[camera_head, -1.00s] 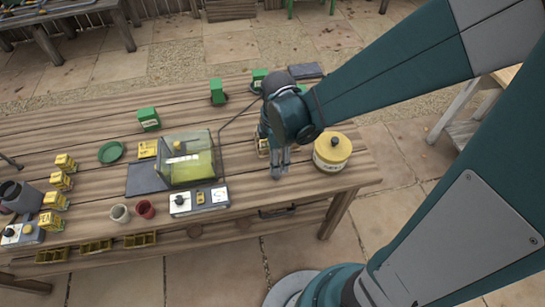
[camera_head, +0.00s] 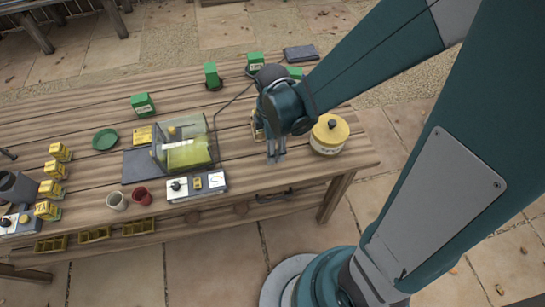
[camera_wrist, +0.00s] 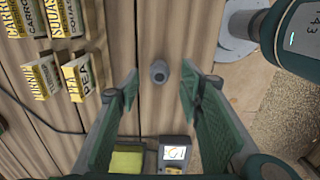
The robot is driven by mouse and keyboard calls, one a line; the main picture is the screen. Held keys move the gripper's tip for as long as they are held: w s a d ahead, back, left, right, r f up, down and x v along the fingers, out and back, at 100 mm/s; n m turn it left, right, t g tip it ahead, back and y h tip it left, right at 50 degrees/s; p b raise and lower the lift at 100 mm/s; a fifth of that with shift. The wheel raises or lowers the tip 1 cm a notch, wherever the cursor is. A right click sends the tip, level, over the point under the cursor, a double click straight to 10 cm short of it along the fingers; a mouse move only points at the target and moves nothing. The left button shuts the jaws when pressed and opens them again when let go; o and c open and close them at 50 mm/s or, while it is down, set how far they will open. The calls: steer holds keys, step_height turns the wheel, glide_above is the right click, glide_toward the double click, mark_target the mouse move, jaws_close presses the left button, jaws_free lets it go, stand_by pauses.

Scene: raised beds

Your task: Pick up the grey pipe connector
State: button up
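The grey pipe connector (camera_wrist: 159,71) is a small short round piece standing on the wooden bench top (camera_wrist: 165,25) in the wrist view. It sits between the two green-grey fingers of my gripper (camera_wrist: 158,84), which are spread wide, with a gap on each side of it. The gripper holds nothing. In the head view my gripper (camera_head: 276,153) points down over the bench near its front edge, left of a yellow-lidded tin. I cannot make out the connector clearly there; the gripper and arm cover that area.
Seed packets (camera_wrist: 75,77) stand left of the gripper in the wrist view. The yellow-lidded tin (camera_head: 329,134) is close to its right in the head view. A clear-lidded box (camera_head: 184,145) and a switch panel (camera_head: 197,186) lie to its left.

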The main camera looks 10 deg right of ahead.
steer(key=shift+f+b, duration=0.45)
steer(key=shift+f, duration=1.45)
steer(key=shift+c, duration=0.5)
steer(key=c, duration=0.8)
